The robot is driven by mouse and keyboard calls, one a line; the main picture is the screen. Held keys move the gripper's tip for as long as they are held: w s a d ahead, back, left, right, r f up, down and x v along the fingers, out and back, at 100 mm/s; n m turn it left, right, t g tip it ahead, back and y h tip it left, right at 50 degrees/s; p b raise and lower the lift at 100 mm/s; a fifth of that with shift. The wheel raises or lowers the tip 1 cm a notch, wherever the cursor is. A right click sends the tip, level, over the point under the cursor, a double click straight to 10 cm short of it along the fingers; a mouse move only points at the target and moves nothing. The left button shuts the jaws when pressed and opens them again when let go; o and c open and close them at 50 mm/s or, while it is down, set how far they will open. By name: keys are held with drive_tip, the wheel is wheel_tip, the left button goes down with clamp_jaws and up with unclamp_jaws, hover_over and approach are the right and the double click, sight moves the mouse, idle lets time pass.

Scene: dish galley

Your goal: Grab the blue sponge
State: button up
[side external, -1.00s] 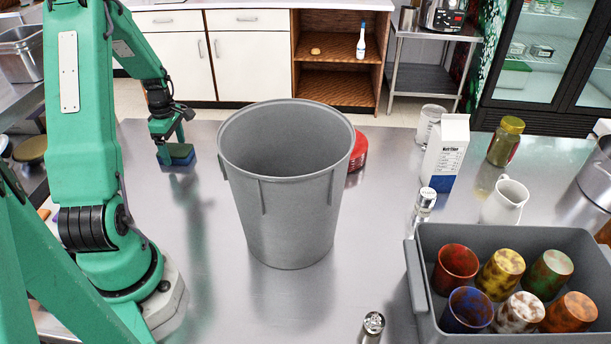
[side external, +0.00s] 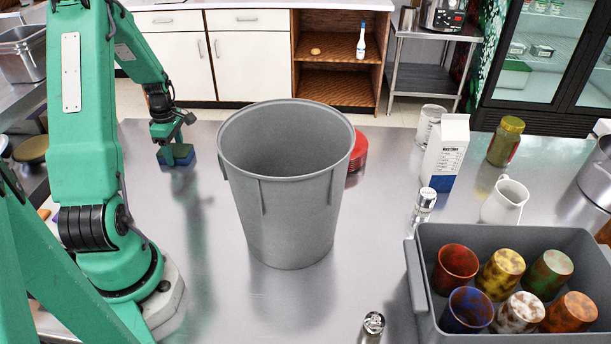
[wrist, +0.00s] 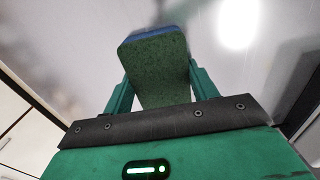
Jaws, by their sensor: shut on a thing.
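The blue sponge (side external: 182,157) has a dark green scouring side and is at the far left of the steel table in the side view. My gripper (side external: 172,150) is over it, with its fingers down at the sponge. In the wrist view the sponge (wrist: 158,62) shows its green face, with a blue edge at the far end. It sits between the two green fingers of my gripper (wrist: 157,90), which are shut on it. I cannot tell from the side view whether the sponge touches the table.
A large grey bin (side external: 290,195) stands right of my gripper, with red plates (side external: 358,150) partly hidden behind it. A carton (side external: 446,153), a jar (side external: 506,142), a white pitcher (side external: 505,202) and a grey tub (side external: 430,310) of cups are farther right.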

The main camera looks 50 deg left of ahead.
sight(177, 150)
drive_tip(key=shift+r, duration=0.15)
drive_tip(key=shift+r, duration=0.6)
drive_tip(key=r, duration=0.3)
drive_tip(key=shift+w+d, duration=0.2)
drive_tip(key=shift+d, duration=0.1)
drive_tip(key=w+d+r, duration=0.4)
drive_tip(key=d+r, duration=0.2)
drive_tip(key=d, duration=0.4)
drive_tip(key=shift+w+r, duration=0.25)
drive_tip(key=shift+w, duration=0.1)
